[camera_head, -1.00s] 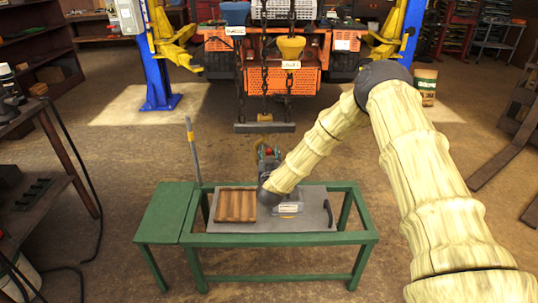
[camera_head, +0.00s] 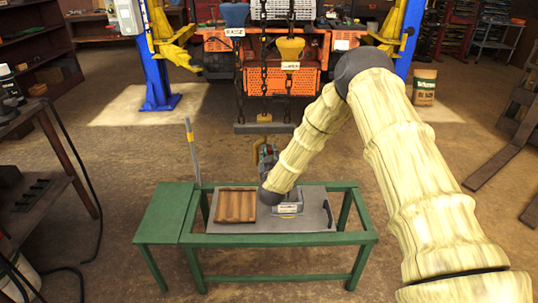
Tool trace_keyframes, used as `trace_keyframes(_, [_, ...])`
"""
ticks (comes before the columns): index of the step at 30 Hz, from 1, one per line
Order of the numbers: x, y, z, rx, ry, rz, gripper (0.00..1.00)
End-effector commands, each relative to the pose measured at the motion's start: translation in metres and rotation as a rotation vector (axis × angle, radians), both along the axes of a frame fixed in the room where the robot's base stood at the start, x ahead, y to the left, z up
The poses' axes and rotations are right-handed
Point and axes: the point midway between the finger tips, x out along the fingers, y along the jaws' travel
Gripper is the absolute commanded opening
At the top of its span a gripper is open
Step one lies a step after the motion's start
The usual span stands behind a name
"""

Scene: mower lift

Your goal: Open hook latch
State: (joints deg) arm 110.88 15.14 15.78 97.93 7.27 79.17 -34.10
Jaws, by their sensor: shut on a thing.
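A dark spreader bar (camera_head: 280,127) hangs on two chains in front of the orange mower (camera_head: 284,78). Just below it is a small tan, hook-like piece (camera_head: 258,153). My gripper (camera_head: 266,152) is beside this piece, beyond the green bench, with its jaws closed on part of it. The jaws and the latch are very small here and partly merge with each other. I cannot tell the latch's angle.
A green bench (camera_head: 300,239) stands in front, with a grey board (camera_head: 318,211), a wooden tray (camera_head: 236,206) and a light-coloured box (camera_head: 288,208). An upright post (camera_head: 192,150) stands at its left. Blue lift columns (camera_head: 157,75) flank the mower.

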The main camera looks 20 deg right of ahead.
Motion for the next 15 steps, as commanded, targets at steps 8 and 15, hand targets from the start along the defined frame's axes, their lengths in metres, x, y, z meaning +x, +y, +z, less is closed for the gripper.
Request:
trace_keyframes(8, [-0.001,-0.003,0.008,-0.226,0.064,0.002,0.0])
trace_keyframes(15, [-0.002,-0.005,0.014,-0.388,0.11,0.002,0.0])
